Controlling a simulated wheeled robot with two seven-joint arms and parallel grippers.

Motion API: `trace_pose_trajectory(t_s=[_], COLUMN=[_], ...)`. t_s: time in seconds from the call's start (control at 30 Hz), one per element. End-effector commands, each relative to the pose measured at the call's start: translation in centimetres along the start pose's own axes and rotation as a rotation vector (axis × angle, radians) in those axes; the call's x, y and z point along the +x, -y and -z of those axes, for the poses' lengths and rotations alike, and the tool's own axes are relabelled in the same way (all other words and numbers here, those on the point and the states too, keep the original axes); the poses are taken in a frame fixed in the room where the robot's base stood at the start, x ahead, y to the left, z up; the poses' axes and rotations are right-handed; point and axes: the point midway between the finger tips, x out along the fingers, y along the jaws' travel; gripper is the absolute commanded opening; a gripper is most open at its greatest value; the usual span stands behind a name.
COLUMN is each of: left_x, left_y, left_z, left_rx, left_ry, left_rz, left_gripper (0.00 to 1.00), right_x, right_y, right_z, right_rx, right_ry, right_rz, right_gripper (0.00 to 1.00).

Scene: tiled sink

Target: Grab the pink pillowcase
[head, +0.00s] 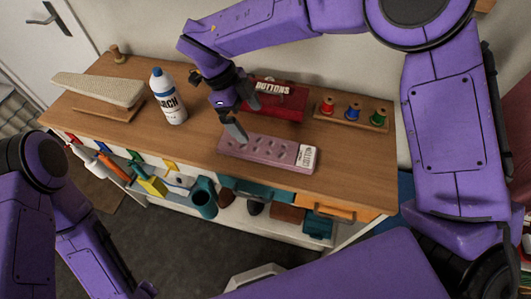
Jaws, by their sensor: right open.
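The pink pillowcase (258,149) lies folded flat on the wooden counter in the head view, with a pattern of small marks and a white label at its right end. My right gripper (244,118) is open and points down over the back left part of the pillowcase. One finger shows in front of the pillowcase and the other shows by the red box behind it. I cannot tell whether a fingertip touches the cloth. My left arm shows at the lower left, but its gripper is not in view.
A red buttons box (286,102) stands close behind the pillowcase. A thread rack (351,119) with three spools is at the right. A starch bottle (168,98) and a sleeve board (98,89) stand at the left. The counter's right front (345,185) is clear.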

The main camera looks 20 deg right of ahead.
Motion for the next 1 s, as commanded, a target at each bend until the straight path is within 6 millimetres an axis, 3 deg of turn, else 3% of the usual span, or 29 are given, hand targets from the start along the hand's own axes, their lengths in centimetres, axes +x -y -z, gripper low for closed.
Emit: trace_pose_trajectory(t_s=[0.07,0.7,0.93,0.97,1.0], left_x=[0.7,-2.2,-2.1,-2.1,-2.1], left_y=[-0.1,0.2,0.2,0.2,0.2], left_z=[-0.3,0.9,0.9,0.9,0.9], left_rx=[0.0,0.0,0.0,0.0,0.0], left_ry=[0.0,-0.001,-0.001,-0.001,-0.001], left_rz=[0.0,0.0,0.0,0.0,0.0], left_gripper=[0.43,0.43,0.43,0.43,0.43], right_x=[1.1,10.7,11.2,11.2,11.1], right_y=[0.0,0.2,0.3,0.3,0.3], right_z=[-0.3,0.1,0.0,0.0,0.0], right_rx=[0.0,-0.001,0.001,0.001,0.001], right_ry=[-0.001,-0.002,0.0,0.0,0.0], right_rz=[0.0,-0.001,-0.001,0.0,0.0], right_gripper=[1.0,1.0,1.0,0.94,0.8])
